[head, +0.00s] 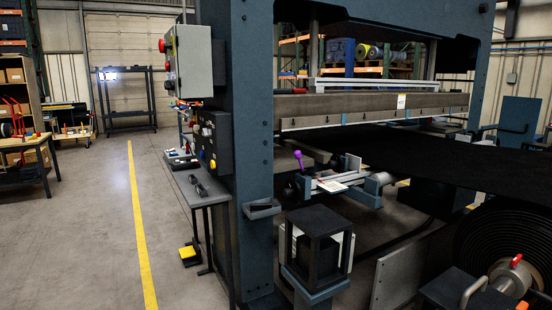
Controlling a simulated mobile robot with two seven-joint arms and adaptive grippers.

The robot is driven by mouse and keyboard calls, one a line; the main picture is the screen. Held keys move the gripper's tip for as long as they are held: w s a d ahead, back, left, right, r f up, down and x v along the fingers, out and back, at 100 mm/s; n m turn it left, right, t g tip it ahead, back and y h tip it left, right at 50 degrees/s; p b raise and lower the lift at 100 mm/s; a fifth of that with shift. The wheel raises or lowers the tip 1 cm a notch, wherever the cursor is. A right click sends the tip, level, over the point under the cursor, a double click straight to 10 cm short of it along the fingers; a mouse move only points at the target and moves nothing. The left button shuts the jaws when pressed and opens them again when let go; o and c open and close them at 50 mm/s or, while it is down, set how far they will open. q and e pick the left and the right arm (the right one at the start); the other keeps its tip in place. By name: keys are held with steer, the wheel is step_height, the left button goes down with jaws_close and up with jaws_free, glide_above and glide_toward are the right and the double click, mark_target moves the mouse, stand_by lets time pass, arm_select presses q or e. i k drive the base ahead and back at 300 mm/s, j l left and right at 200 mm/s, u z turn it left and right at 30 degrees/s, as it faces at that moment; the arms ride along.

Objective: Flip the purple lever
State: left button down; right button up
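The purple lever (299,159) is a short handle with a rounded purple knob. It leans slightly left and stands by the front left end of the belt press (254,130), just right of the blue upright. Its lower end meets a dark fitting beside a grey bar mechanism. Neither of my grippers shows in the head view.
A grey control box (188,60) is fixed to the press upright, above a narrow side table (203,188). A black boxy unit (318,245) stands in front of the lever. A belt roll (510,240) lies at right.

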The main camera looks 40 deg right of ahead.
mark_target(298, 154)
steer(key=i+z, duration=0.65)
steer(key=z, duration=0.15)
steer(key=i+j+z, duration=0.2)
steer(key=z, duration=0.2)
steer(key=i+j+z, duration=0.35)
steer(key=i+z, duration=0.2)
steer(key=z, duration=0.25)
steer(key=i+j+z, duration=0.15)
steer(key=z, duration=0.3)
steer(key=i+j+z, duration=0.2)
steer(key=z, duration=0.25)
steer(key=i+j+z, duration=0.1)
steer(key=j+z, duration=0.15)
steer(key=z, duration=0.15)
